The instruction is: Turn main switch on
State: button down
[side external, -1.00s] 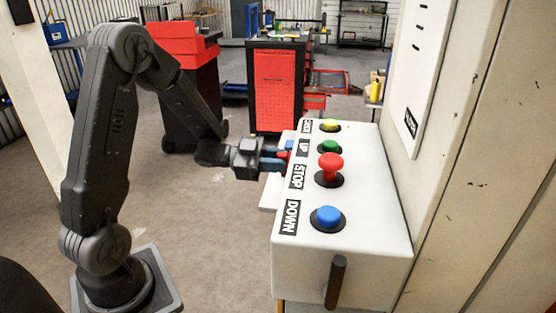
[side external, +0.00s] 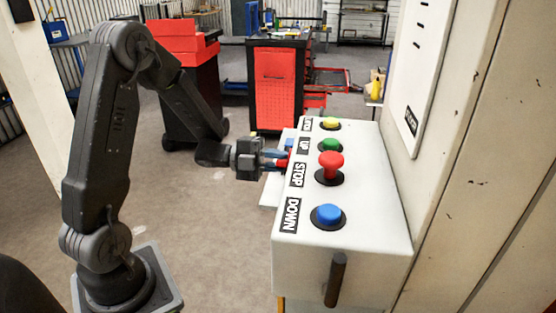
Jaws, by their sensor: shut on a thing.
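The white control box (side external: 365,215) stands at the right, with its buttons on the sloped top. My gripper (side external: 282,160) is at the left face of the box, beside the UP and STOP labels. A small red part, which looks like the main switch knob (side external: 283,163), shows between its blue-tipped fingers. My gripper is shut on this red part. Most of the knob and its mounting are hidden by the fingers and the box edge, so its exact angle cannot be read.
The box top carries a yellow button (side external: 330,124), a green button (side external: 330,145), a red STOP button (side external: 330,162) and a blue DOWN button (side external: 327,215). A dark handle (side external: 335,280) sticks out at the front. Red tool cabinets (side external: 275,85) stand behind; the floor between is clear.

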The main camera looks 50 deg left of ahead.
jog(key=shift+m, duration=1.7)
jog(key=shift+f, duration=0.1)
jog(key=c, duration=1)
grip_release()
jog(key=shift+c, duration=0.2)
jog(key=shift+s, duration=0.1)
jog(key=v, duration=1.3)
jog(key=shift+s+a, duration=0.2)
jog(key=shift+a, duration=0.05)
